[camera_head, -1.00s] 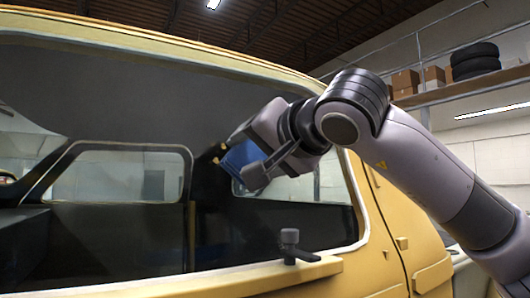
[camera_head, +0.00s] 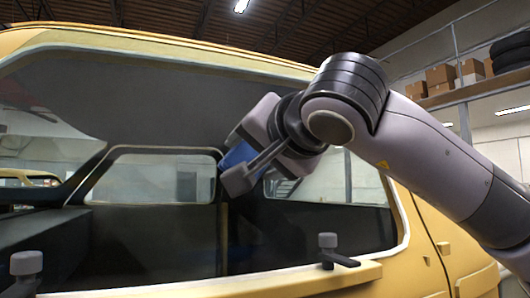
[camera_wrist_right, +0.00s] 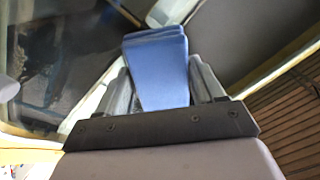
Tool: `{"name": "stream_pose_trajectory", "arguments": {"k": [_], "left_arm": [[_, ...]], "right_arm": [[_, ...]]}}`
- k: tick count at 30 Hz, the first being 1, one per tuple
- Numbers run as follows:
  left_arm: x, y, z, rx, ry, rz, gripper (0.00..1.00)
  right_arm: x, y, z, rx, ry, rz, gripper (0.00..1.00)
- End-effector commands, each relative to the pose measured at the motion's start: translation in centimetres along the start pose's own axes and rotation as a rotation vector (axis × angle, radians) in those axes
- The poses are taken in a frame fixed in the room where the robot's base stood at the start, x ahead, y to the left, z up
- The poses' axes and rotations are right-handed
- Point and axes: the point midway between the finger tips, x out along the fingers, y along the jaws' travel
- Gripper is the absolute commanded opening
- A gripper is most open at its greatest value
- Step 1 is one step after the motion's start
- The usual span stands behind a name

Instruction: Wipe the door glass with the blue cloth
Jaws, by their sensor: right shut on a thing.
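The blue cloth (camera_wrist_right: 158,72) is folded into a flat pad and sits between the fingers of my right gripper (camera_wrist_right: 160,85) in the wrist view. In the head view the cloth (camera_head: 238,156) shows partly behind my right gripper (camera_head: 245,165), which is shut on it. The door glass (camera_head: 130,100) is the large dark pane in the yellow vehicle body. The cloth is in front of the glass, right of its middle. I cannot tell whether the cloth touches the glass. My left gripper is not in view.
The yellow door frame (camera_head: 420,245) runs along the right and below the glass. Shelves with boxes (camera_head: 440,75) and tyres (camera_head: 511,52) are at the upper right.

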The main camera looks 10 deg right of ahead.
Motion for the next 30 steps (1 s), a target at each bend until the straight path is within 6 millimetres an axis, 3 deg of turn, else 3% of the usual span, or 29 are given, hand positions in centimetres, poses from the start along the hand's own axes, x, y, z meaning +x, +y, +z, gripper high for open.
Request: {"name": "stream_pose_trajectory", "arguments": {"k": [8, 30], "left_arm": [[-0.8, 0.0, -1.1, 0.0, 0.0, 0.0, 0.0], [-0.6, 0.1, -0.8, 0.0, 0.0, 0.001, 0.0]], "right_arm": [[0.0, -0.9, -1.3, 0.001, 0.002, 0.0, 0.43], [0.0, 2.7, -4.0, 0.003, 0.002, 0.003, 0.43]]}}
